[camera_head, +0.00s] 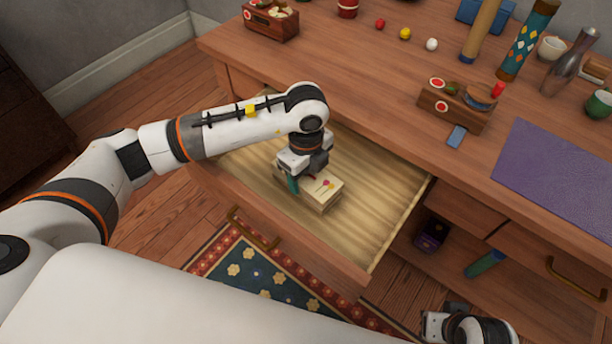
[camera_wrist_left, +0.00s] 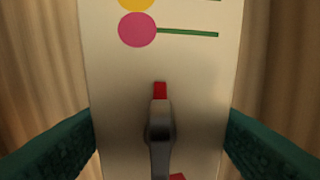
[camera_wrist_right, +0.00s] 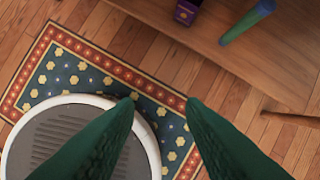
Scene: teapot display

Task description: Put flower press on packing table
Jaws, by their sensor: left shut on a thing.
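The flower press (camera_head: 324,190), a pale block with painted flowers on top, is in the open drawer (camera_head: 375,225) of the wooden table (camera_head: 345,75). My left gripper (camera_head: 303,182) points down into the drawer and is shut on the press, one teal finger at each side. In the left wrist view the press (camera_wrist_left: 195,70) shows pink and yellow flowers, green stems and a metal clamp with red parts. Whether its underside touches the drawer floor is hidden. My right gripper (camera_wrist_right: 160,105) is open and empty above the rug.
The tabletop holds a purple mat (camera_head: 560,175), a wooden box with red-and-white badges (camera_head: 455,107), small balls, tall cylinders and a metal vase (camera_head: 570,62). The front-left tabletop is clear. A green-blue tube (camera_head: 485,264) and a dark purple box (camera_head: 431,236) lie on the lower shelf.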

